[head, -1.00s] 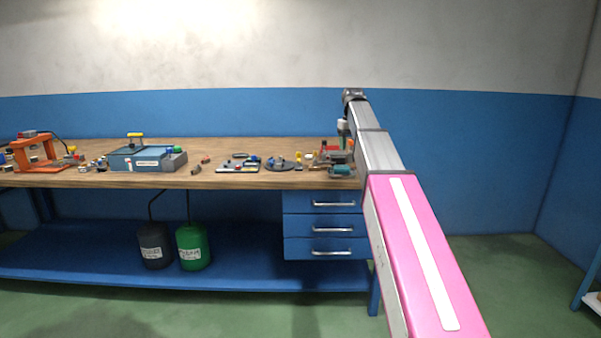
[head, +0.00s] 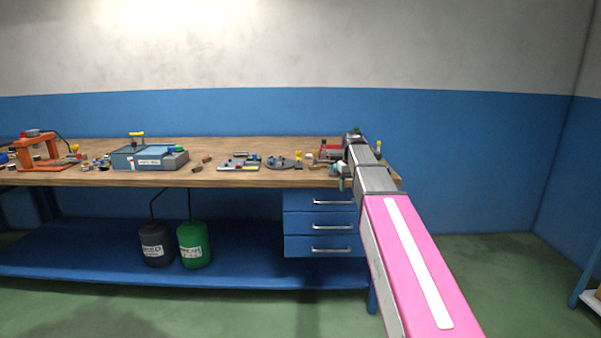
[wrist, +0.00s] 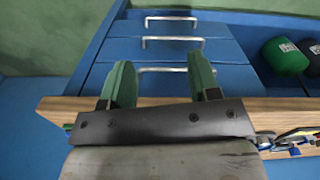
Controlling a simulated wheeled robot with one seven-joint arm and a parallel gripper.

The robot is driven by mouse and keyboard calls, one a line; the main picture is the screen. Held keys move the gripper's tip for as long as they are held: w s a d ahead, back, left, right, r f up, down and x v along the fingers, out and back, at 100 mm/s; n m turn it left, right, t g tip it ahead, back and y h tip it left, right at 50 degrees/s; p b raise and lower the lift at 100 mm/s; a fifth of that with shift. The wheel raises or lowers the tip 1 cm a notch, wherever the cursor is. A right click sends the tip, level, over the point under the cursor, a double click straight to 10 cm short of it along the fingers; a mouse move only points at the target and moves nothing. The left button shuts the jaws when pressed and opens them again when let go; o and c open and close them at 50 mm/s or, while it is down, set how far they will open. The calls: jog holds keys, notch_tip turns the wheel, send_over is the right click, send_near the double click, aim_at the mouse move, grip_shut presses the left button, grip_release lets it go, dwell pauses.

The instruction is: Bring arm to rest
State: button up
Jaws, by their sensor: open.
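My arm, pink and grey in the head view, reaches forward to the right end of the wooden workbench (head: 240,179). My gripper (wrist: 162,85) shows in the wrist view as two green fingers held apart, with nothing between them. The fingers are over the bench's front edge, with the blue drawers (wrist: 165,50) beyond them in that view. In the head view the arm's end hides part of the bench's right end, and the fingertips cannot be made out clearly.
On the bench stand an orange frame (head: 38,150), a blue-grey box (head: 140,158), a round dark tray (head: 283,162) and several small parts. A black canister (head: 155,245) and a green canister (head: 194,245) stand on the lower shelf.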

jog(key=s+f+m, duration=0.2)
jog(key=s+f, duration=2.3)
jog(key=f, duration=0.5)
jog(key=shift+s, duration=0.3)
